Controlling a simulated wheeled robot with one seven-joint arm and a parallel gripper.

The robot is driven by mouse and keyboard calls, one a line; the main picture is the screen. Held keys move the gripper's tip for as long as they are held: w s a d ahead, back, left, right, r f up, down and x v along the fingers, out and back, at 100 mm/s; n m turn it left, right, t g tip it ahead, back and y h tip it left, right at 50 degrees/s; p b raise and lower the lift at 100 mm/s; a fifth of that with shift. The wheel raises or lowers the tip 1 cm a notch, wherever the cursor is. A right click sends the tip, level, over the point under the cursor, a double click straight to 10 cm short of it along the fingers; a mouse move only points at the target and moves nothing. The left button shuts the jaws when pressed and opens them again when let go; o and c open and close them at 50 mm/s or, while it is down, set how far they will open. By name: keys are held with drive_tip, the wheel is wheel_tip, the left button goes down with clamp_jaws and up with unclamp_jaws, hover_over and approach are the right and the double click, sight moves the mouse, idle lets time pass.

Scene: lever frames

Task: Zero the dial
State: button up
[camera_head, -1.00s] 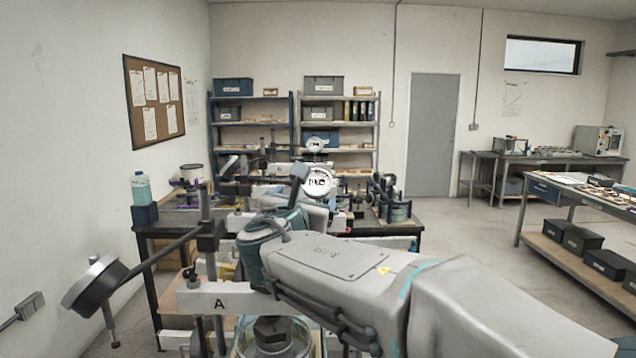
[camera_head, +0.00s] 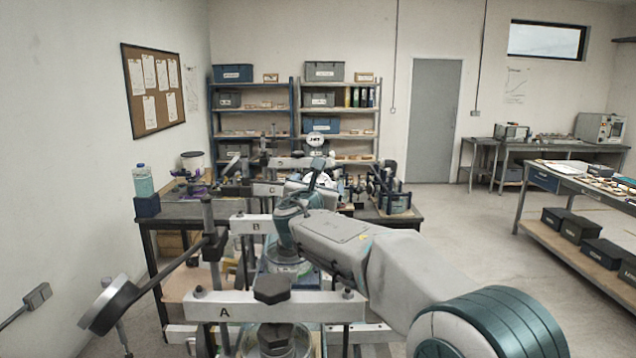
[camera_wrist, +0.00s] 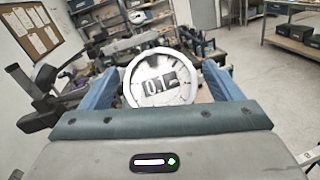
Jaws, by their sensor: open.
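A round dial (camera_wrist: 160,78) with a pale rim shows in the wrist view, its window reading about "0.1", the last part unclear. My gripper (camera_wrist: 163,68) is open, with one blue finger on each side of the dial. I cannot tell whether either finger touches it. In the head view, my arm hides the fingertips. A white round gauge face (camera_head: 316,139) stands behind my arm there, and part of another pale round face (camera_head: 318,181) shows below it.
The lever frame marked A (camera_head: 222,312) stands nearest, with other lettered frames in a row behind it. A dark disc (camera_head: 110,304) sticks out left on a rod. A bottle (camera_head: 143,180) stands at the bench's left. Floor to the right is clear up to the side bench (camera_head: 575,232).

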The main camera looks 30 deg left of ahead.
drive_tip(key=c, duration=1)
drive_tip(key=shift+a+r+m+h+p, duration=0.1)
drive_tip(key=shift+m+h+p, duration=0.35)
drive_tip(key=shift+m+h, duration=0.95)
drive_tip(key=shift+m, duration=0.5)
drive_tip(key=o, duration=1)
drive_tip(key=s+d+b, duration=0.2)
drive_tip(key=s+b, duration=0.3)
drive_tip(key=s, duration=0.8)
drive_tip(key=shift+s+d+r, duration=0.2)
drive_tip(key=shift+s, duration=0.1)
